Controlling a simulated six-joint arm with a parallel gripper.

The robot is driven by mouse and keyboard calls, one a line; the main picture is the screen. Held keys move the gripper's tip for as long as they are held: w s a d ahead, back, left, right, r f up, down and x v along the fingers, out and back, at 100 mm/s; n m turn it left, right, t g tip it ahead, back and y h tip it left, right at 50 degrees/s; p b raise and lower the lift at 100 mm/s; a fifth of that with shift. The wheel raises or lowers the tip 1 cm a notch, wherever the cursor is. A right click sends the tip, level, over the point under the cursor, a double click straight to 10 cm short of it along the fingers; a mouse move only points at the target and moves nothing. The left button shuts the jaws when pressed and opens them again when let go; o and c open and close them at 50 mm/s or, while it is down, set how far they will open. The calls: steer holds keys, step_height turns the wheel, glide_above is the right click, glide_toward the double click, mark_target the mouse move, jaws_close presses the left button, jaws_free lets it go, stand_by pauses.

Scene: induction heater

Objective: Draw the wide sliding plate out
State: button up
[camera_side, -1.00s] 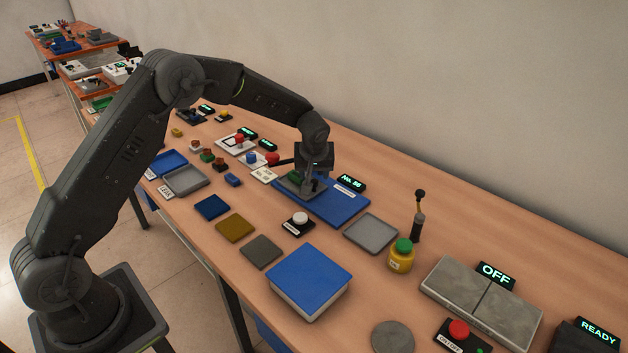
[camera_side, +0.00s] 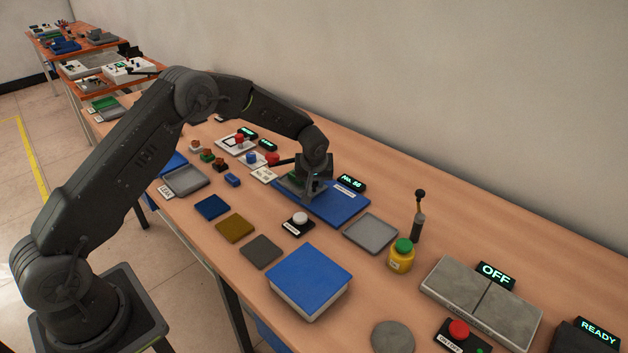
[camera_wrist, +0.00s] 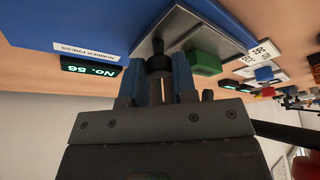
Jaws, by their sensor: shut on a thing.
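The blue number press (camera_side: 340,203) lies flat on the bench and also shows in the wrist view (camera_wrist: 75,22). A wide grey plate (camera_wrist: 205,33) sits on it, with a dark upright knob (camera_wrist: 158,48) and a green block (camera_wrist: 204,63) close by. My gripper (camera_wrist: 159,72) is shut on the dark knob, its blue-grey fingers on either side. In the side view my gripper (camera_side: 308,190) is low over the left part of the press and hides most of the plate and the green block.
A "No. 56" display (camera_side: 351,183) stands behind the press. A black button box with a white cap (camera_side: 299,221) is in front, and a grey tray (camera_side: 371,233) is to the right. A red-tipped lever (camera_side: 273,159) is close on the left. Bare bench lies between them.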

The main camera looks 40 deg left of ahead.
jaws_close()
steer(key=d, duration=1.1)
steer(key=shift+d, duration=0.3)
steer(key=shift+o, duration=1.5)
jaws_free()
steer(key=shift+d, duration=0.1)
steer(key=shift+o, duration=1.3)
steer(key=shift+r, duration=0.1)
steer(key=v, duration=1.3)
steer(key=shift+r, duration=0.3)
steer(key=shift+s+r, duration=0.1)
steer(key=shift+s, duration=0.05)
